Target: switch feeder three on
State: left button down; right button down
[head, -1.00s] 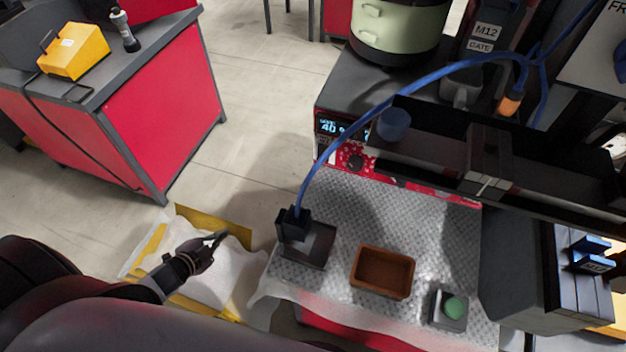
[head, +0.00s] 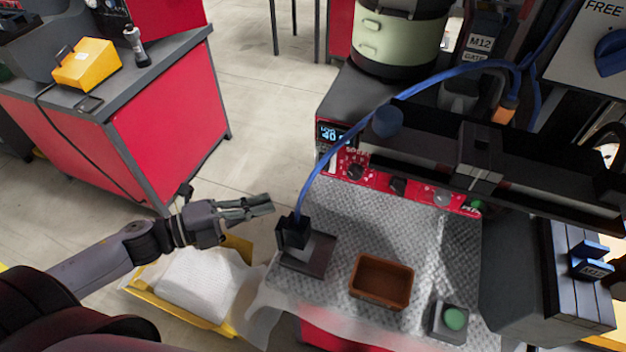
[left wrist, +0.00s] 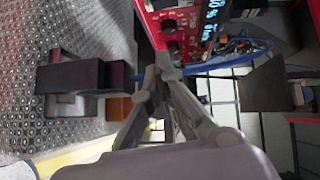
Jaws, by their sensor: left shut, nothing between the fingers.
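A red control panel (head: 375,181) runs along the front of the dark feeder unit in the head view. It has a lit blue-white display (head: 330,132) at its left end and a row of knobs, with one dark knob (head: 355,171) near the display. I cannot read which feeder it is. In the left wrist view the panel (left wrist: 187,22) shows at the top, ahead of the fingers. My left gripper (head: 268,204) is shut and empty, left of the panel and apart from it; its fingers also show in the left wrist view (left wrist: 158,72). My right gripper is not in view.
A blue cable (head: 330,163) arches from a black block (head: 292,231) near my left fingertips to the back. A yellow tray (head: 235,245) lies below my arm.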

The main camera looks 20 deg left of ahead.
aim_at(324, 162)
pick_arm(q)
jog(key=shift+w+d, duration=0.1)
jog(key=w+a+p+x, duration=0.2)
jog(key=p+x, duration=0.1)
jog(key=x, duration=0.9)
jog(key=shift+w+d+f+p, duration=0.2)
jog(key=shift+d+p, duration=0.1)
jog(key=shift+p, duration=0.1)
